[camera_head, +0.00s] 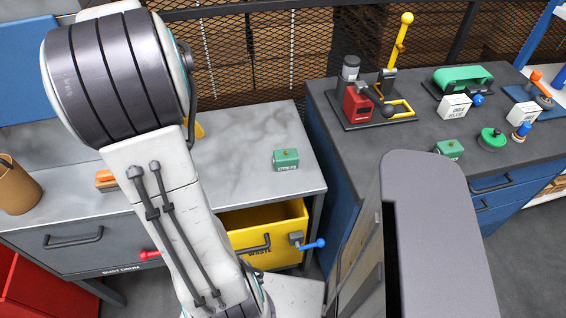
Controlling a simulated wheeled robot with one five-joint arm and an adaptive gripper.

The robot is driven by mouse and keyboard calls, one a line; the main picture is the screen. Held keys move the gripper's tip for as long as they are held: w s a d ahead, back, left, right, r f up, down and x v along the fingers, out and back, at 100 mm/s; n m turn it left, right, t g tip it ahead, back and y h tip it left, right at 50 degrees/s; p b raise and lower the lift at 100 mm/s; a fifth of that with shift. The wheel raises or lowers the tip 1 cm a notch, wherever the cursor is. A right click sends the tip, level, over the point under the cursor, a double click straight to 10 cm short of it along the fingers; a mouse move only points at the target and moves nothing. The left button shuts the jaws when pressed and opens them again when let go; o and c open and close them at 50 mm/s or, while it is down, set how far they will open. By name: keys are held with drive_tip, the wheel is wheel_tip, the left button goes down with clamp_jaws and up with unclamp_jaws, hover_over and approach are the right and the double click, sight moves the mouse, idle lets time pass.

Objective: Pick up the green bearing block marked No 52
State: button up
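A small green block (286,159) with a small knob on top sits upright near the right end of the grey left bench. Its front carries a marking too small to read. A second small green block (449,148) sits near the front edge of the dark right bench, partly hidden behind a large grey shape. I cannot tell which one is No 52. My arm crosses the left side of the view from the top to the bottom. My gripper's fingers do not show.
A yellow waste drawer (272,231) stands open below the left bench (232,150). The right bench (335,98) holds a red and yellow lever device (357,103), white boxes (454,106) and a round green part (492,138). The large grey shape (430,200) blocks the lower right.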

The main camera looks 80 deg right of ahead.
sight(286, 154)
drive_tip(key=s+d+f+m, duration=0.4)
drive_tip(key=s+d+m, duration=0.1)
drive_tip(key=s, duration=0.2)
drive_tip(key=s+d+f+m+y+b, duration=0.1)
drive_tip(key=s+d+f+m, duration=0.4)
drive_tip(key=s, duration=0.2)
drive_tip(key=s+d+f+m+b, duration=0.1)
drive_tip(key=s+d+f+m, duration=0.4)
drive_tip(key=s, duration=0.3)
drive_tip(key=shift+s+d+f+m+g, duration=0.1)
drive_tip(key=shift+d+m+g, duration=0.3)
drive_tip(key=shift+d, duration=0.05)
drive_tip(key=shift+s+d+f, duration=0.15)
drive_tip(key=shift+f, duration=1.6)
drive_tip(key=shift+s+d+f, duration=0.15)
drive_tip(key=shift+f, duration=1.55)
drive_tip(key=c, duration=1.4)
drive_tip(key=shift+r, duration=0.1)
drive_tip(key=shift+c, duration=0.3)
